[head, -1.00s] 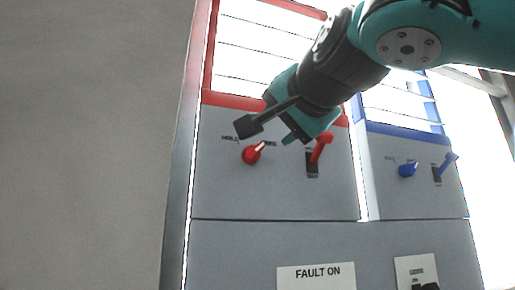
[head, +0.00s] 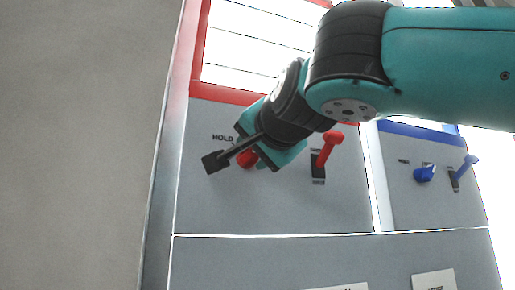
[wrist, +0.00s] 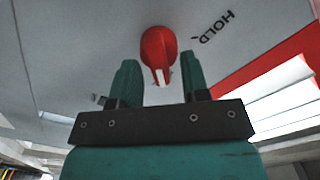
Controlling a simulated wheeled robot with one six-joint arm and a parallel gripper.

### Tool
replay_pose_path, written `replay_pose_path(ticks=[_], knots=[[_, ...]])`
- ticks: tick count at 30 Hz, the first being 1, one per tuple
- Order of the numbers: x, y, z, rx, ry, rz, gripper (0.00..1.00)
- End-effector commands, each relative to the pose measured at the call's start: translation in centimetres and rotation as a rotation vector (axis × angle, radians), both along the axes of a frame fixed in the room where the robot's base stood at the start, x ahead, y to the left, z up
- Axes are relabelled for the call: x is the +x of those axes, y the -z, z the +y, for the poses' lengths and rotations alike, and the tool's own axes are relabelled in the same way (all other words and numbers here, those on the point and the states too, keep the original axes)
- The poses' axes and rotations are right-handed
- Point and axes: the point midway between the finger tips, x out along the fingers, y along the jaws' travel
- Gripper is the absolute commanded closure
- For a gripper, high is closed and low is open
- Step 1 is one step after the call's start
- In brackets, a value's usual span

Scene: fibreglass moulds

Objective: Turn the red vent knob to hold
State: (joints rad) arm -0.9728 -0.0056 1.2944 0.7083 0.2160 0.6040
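The red vent knob (head: 247,158) is on the grey panel, partly hidden by my gripper in the head view. In the wrist view the knob (wrist: 158,47) shows its raised ridge and white mark pointing down the picture, away from the HOLD label (wrist: 217,27). The HOLD label (head: 222,137) is also left of and above the knob in the head view. My gripper (wrist: 159,62) is open, its two teal fingers on either side of the knob's lower part in the wrist view. I cannot tell whether they touch it.
A red lever (head: 328,150) stands out from the panel just right of my gripper. A blue knob (head: 424,174) and blue lever (head: 464,168) are on the panel further right. A plain grey wall (head: 80,145) fills the left side.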

Motion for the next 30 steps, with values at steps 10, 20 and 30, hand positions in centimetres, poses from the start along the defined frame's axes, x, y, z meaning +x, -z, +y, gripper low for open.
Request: replay_pose_path(ticks=[10, 20, 30], knots=[[0.03, -0.02, -0.16, -0.002, 0.003, -0.001, 1.0], [0.03, -0.1, -0.24, -0.09, 0.004, -0.026, 1.0], [-0.01, -0.26, -0.14, -0.358, 0.005, -0.105, 1.0]])
